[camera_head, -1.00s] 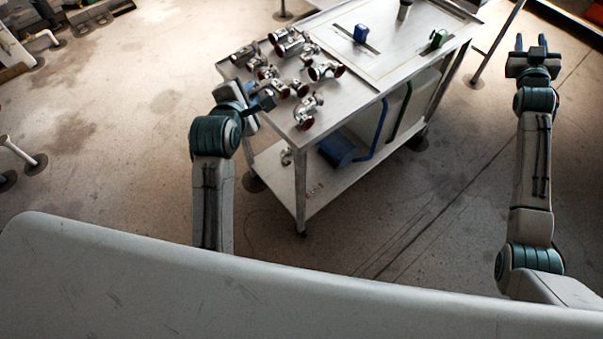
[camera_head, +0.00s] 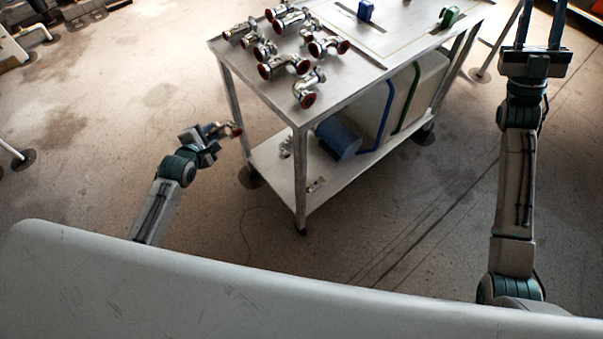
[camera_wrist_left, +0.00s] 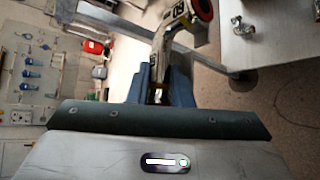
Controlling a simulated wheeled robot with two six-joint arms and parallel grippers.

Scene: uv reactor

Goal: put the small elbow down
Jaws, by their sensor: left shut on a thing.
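My left gripper (camera_head: 210,134) is shut on a small metal elbow (camera_head: 224,130) with a red end, held in the air left of the cart's near-left leg. In the left wrist view the elbow (camera_wrist_left: 160,48) sits between the blue fingers, its red end toward the upper right. Several other shiny pipe fittings with red ends (camera_head: 284,66) lie on the left part of the cart's top (camera_head: 345,88). My right gripper (camera_head: 540,38) is at the upper right, its two fingers apart and empty.
The cart's lower shelf (camera_head: 270,165) carries a blue item (camera_head: 338,138) and a pale bin (camera_head: 398,108). A blue piece (camera_head: 366,10) and a green piece (camera_head: 449,16) stand on the top's far side. The floor left of the cart is open.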

